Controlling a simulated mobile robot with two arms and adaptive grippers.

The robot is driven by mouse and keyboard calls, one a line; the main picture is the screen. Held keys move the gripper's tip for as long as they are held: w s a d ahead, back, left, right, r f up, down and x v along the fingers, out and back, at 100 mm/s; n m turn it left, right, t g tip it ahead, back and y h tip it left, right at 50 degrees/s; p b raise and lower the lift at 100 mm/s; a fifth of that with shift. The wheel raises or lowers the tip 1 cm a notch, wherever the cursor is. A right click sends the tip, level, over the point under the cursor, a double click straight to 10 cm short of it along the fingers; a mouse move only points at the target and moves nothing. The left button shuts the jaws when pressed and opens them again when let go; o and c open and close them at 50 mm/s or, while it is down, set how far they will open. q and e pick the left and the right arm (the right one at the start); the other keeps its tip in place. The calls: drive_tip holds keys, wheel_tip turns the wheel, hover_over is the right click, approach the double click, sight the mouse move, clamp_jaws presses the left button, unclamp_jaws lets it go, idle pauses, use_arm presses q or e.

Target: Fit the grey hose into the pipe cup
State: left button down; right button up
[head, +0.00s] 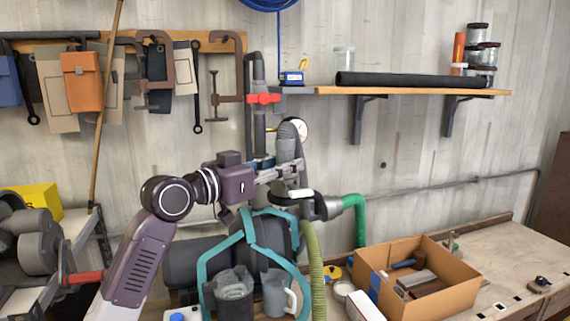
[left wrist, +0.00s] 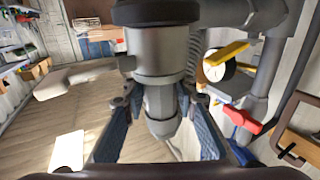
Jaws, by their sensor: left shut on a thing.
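My left gripper (head: 285,172) is shut on the grey hose end (head: 288,150), in front of the wall pipes. In the left wrist view the hose end (left wrist: 160,62) is a grey cylinder with a dark collar, narrowing to a nozzle between the blue finger pads. A dark pipe fitting (head: 318,207) with a white handle sits just below and right of the gripper. It seems to be the pipe cup, but its opening is hard to make out. I cannot tell whether the hose end touches it. My right gripper is not in view.
A green hose (head: 356,215) leaves the fitting to the right. A red valve (head: 263,98) and a gauge (head: 299,129) are close behind the arm. A cardboard box (head: 450,297) stands on the workbench (head: 505,250). A shelf (head: 410,92) is above right.

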use_arm(q)
drive_tip(key=c, duration=1.5)
unclamp_jaws()
drive_tip(key=shift+o, duration=0.2)
drive_tip(key=shift+s+a, duration=0.1)
drive_tip(key=v, duration=1.1)
drive_tip(key=shift+s+a, duration=0.25)
drive_tip(key=shift+s, duration=0.05)
